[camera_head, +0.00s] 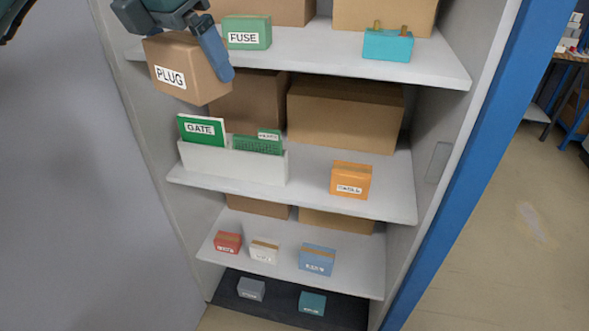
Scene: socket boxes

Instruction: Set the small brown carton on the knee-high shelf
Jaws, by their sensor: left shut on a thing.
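The small brown carton (188,72), labelled PLUG, is held in the air at the upper left, in front of the cabinet's left side. My left gripper (184,42) is shut on it from above; one blue-grey finger lies along its right side and the other finger is largely hidden. The cabinet has a shelf (310,35) at the top, one (305,170) in the middle, a lower one (350,279) and a dark bottom board (278,301). The lower shelf appears to be the knee-high one. My right gripper is not in view.
The lower shelf bears a red box (228,242), a white box (264,252) and a blue box (317,260), with bare room right of the blue one. The middle shelf bears a white file holder (230,163) and an orange box (351,179). Large cartons stand behind.

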